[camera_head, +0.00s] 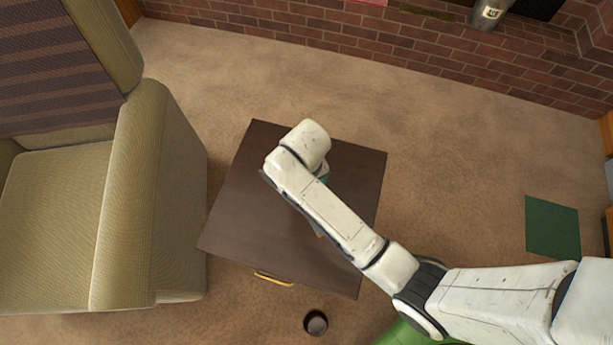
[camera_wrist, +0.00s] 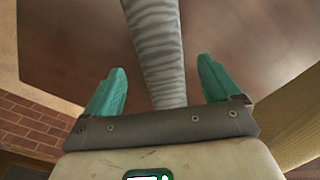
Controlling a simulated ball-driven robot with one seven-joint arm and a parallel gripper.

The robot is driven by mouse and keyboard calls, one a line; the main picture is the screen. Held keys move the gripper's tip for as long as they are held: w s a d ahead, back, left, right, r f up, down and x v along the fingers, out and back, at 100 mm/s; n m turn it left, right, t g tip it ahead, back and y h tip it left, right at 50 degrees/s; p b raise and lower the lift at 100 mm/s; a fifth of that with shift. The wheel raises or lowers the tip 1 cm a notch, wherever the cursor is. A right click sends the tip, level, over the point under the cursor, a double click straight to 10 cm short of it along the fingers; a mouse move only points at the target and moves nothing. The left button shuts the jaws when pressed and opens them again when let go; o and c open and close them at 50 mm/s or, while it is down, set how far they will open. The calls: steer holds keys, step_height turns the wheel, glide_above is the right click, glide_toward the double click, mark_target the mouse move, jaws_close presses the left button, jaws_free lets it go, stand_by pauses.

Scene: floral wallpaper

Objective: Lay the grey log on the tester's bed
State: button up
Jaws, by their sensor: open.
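The grey log (camera_wrist: 158,50) shows in the wrist view as a ridged, grey-banded bar. It runs from the top edge down between the two teal fingers of my gripper (camera_wrist: 162,66). The fingers are open, with a gap on each side of the log. Behind it is the dark brown tabletop (camera_wrist: 225,40). In the head view my arm reaches over the dark table (camera_head: 240,205) and hides most of the gripper and the log. I cannot make out the tester's bed in either view.
A beige armchair (camera_head: 150,200) stands close at the table's left. A small dark round object (camera_head: 316,322) is on the carpet in front. A dark green square (camera_head: 552,227) lies at the right. A brick hearth (camera_head: 330,35) runs along the back, with open carpet before it.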

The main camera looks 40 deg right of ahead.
steer(key=shift+s+a+f+b, duration=0.1)
steer(key=shift+s+f+b, duration=0.05)
steer(key=shift+f, duration=0.75)
steer(key=shift+s+f+b, duration=0.15)
steer(key=shift+f+b, duration=0.05)
steer(key=shift+f, duration=0.65)
steer(key=shift+s+a+f+b, duration=0.1)
steer(key=shift+s+f+b, duration=0.05)
steer(key=shift+f, duration=0.75)
steer(key=shift+c, duration=0.3)
steer(key=c, duration=1.4)
steer(key=shift+c, duration=0.2)
steer(key=shift+r, duration=0.15)
